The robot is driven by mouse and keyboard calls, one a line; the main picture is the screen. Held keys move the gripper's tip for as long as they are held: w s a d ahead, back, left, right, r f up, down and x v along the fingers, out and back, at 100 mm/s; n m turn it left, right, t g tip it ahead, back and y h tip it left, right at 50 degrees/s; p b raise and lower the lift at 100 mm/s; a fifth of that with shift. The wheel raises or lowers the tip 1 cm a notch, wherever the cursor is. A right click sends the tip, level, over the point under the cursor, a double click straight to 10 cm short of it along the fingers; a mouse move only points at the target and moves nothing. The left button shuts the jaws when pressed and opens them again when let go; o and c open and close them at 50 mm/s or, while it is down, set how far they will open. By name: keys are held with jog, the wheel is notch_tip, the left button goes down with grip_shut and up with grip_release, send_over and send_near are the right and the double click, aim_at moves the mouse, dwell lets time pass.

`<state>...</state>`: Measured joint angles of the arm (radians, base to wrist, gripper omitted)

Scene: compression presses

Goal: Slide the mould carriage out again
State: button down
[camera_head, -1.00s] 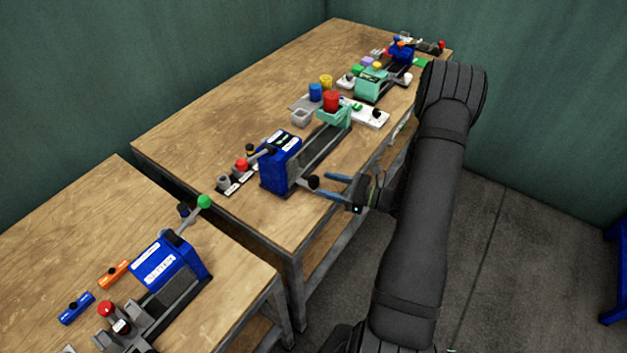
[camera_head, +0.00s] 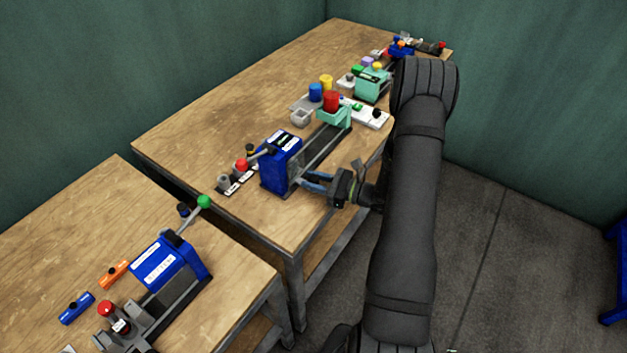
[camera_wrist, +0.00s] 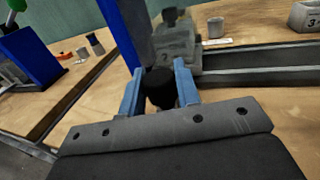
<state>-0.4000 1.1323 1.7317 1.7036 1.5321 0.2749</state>
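The press has a blue housing (camera_head: 280,160) on the near part of the larger table, with dark rails (camera_head: 322,152) running from it toward the far right. In the wrist view, a grey block marked 2 (camera_wrist: 177,48), seemingly the mould carriage, sits beside the blue upright (camera_wrist: 132,25). A black knob (camera_wrist: 160,90) stands out in front of it. My gripper (camera_head: 317,181) is at the press's right side. Its blue fingers (camera_wrist: 160,85) stand on either side of the knob. I cannot tell whether they press on it.
A teal holder with a red cylinder (camera_head: 331,101) stands at the far end of the rails. Beyond it is a teal press (camera_head: 373,84). A second blue press (camera_head: 168,262) stands on the nearer table. A red-topped lever (camera_head: 241,164) is left of the housing.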

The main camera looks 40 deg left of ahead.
jog(key=w, duration=1.2)
jog(key=c, duration=1.1)
grip_release()
jog(key=shift+d, duration=0.15)
jog(key=v, duration=1.7)
jog(key=shift+w+d, duration=0.1)
jog(key=x, duration=1.7)
jog(key=shift+a, duration=0.25)
